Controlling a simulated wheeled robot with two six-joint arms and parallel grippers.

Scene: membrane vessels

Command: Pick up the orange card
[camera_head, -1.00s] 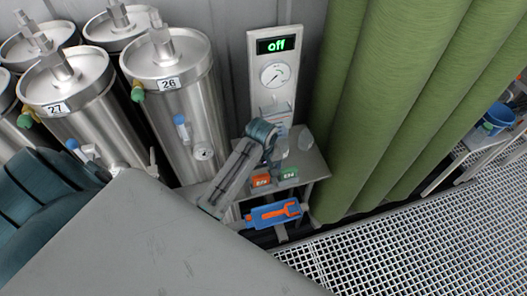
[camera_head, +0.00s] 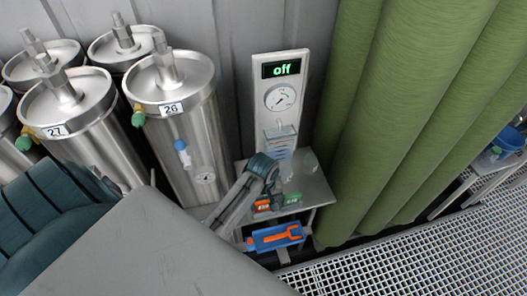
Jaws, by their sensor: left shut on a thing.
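The orange card (camera_head: 262,204) is on the small grey shelf table below the gauge panel, left of a green card (camera_head: 292,198). Both carry small white lettering. My left gripper (camera_head: 272,192) reaches down to the orange card from above and is shut on it. The card still appears to be at table level. The teal wrist and grey arm link cover part of the table, and the fingertips are small and hard to make out. My right gripper is out of view.
Steel vessels 26 (camera_head: 187,120) and 27 (camera_head: 80,125) stand left of the table. A gauge panel (camera_head: 281,100) reading "off" is behind it. Green rolls (camera_head: 400,110) rise close on the right. A blue tray (camera_head: 256,241) with an orange wrench is below. Floor grating lies at lower right.

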